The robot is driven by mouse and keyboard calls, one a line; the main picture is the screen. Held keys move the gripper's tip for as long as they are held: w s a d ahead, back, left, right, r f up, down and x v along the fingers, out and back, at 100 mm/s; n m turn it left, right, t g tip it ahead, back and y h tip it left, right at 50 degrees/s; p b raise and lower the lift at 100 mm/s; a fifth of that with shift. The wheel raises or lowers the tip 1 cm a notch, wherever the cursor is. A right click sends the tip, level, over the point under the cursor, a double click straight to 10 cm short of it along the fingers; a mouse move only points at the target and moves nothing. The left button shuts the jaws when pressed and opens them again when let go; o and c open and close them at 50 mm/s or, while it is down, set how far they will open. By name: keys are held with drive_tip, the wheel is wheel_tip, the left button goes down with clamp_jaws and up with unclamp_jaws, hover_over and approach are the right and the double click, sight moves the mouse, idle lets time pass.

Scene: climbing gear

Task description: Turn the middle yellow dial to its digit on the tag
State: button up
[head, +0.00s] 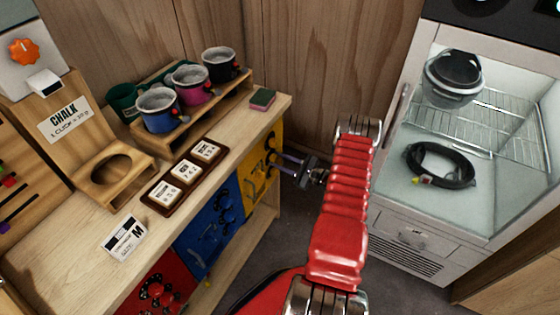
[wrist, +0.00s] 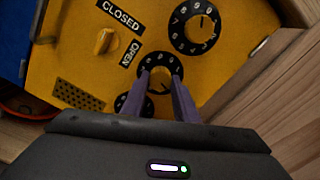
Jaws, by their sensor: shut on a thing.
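The yellow box front (head: 262,165) is at the right end of the wooden bench in the head view. In the wrist view its face (wrist: 105,62) carries black dials in a row. The middle dial (wrist: 160,62) sits between my gripper's fingers (wrist: 161,82), which are shut on its knob. One dial (wrist: 195,27) is at the upper right and another (wrist: 122,101) is partly hidden at the lower left. In the head view my gripper (head: 292,168) reaches the yellow front from the right. The tag tray (head: 184,176) holds three white tags; their digits are too small to read surely.
A yellow latch knob (wrist: 105,40) lies between CLOSED and OPEN labels. Blue (head: 210,228) and red (head: 158,290) fronts stand beside the yellow one. Mugs on a rack (head: 190,125) and a green-topped block (head: 262,99) stand on the bench. An open white cabinet (head: 440,185) is at right.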

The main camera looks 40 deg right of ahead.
drive_tip(key=o, duration=1.1)
drive_tip(key=shift+c, duration=0.2)
drive_tip(key=shift+s, duration=0.1)
drive_tip(key=v, duration=1.3)
drive_tip(key=shift+s, duration=0.3)
drive_tip(key=shift+d, duration=0.1)
